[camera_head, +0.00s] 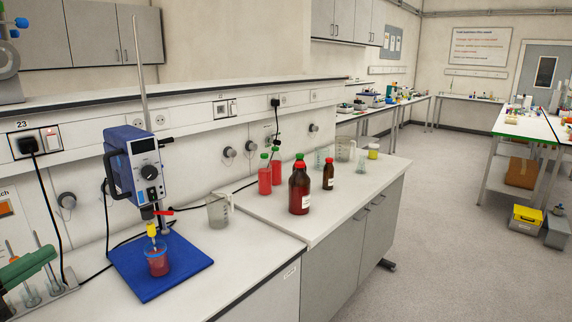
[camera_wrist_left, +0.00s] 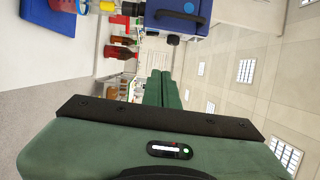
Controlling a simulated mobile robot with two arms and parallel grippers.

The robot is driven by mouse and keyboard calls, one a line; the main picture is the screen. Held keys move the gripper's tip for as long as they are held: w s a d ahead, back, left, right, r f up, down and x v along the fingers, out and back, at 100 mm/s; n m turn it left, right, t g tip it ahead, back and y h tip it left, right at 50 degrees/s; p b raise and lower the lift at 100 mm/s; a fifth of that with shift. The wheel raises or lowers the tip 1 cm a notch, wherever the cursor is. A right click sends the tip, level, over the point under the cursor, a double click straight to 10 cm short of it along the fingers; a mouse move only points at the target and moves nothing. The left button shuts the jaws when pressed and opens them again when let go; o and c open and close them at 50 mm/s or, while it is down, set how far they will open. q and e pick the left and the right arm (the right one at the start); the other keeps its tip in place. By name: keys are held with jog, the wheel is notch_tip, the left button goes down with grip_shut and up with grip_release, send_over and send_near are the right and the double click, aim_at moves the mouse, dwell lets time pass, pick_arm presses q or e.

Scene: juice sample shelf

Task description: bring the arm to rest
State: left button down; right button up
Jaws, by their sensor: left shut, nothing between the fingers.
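My left gripper (camera_head: 45,257) shows at the lower left edge of the head view, green, above the left part of the bench. In the left wrist view its two green fingers (camera_wrist_left: 161,75) lie together, shut, with nothing seen between them. It is to the left of the blue stirrer (camera_head: 135,165), apart from it. My right gripper is not in view.
A rack with glass tubes (camera_head: 30,292) stands close below the left gripper. A beaker of red liquid (camera_head: 157,262) stands on the blue base plate (camera_head: 185,270). Red bottles (camera_head: 299,190) and a jug (camera_head: 218,210) stand further right. The floor (camera_head: 450,240) at right is clear.

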pick_arm(q)
notch_tip(320, 180, down, 12)
jog(key=s+a+n+y, duration=0.2)
jog(key=n+y, duration=0.8)
jog(key=n, duration=0.2)
jog(key=s+d+f+n+g+y, duration=0.1)
jog(key=s+d+f+n+g, duration=0.2)
jog(key=f, duration=0.4)
jog(key=s+d+f+n+g+y, duration=0.1)
jog(key=s+d+f+n+g, duration=0.25)
jog(key=f, duration=0.45)
jog(key=s+d+f+n+g+h, duration=0.15)
jog(key=s+d+f+g, duration=0.3)
jog(key=s+d, duration=0.5)
jog(key=s+d+f+n+g+h, duration=0.1)
jog(key=s+d+f+g+h, duration=0.35)
jog(key=d, duration=0.75)
notch_tip(320, 180, down, 25)
jog(key=s+y, duration=0.1)
jog(key=s, duration=0.2)
jog(key=s+a+f, duration=0.1)
jog(key=s+f, duration=0.7)
jog(key=s+a+f, duration=0.2)
jog(key=s+f, duration=0.6)
jog(key=shift+s+a+f+m+g, duration=0.25)
jog(key=shift+s+a+m+g, duration=0.1)
jog(key=shift+m+g, duration=0.1)
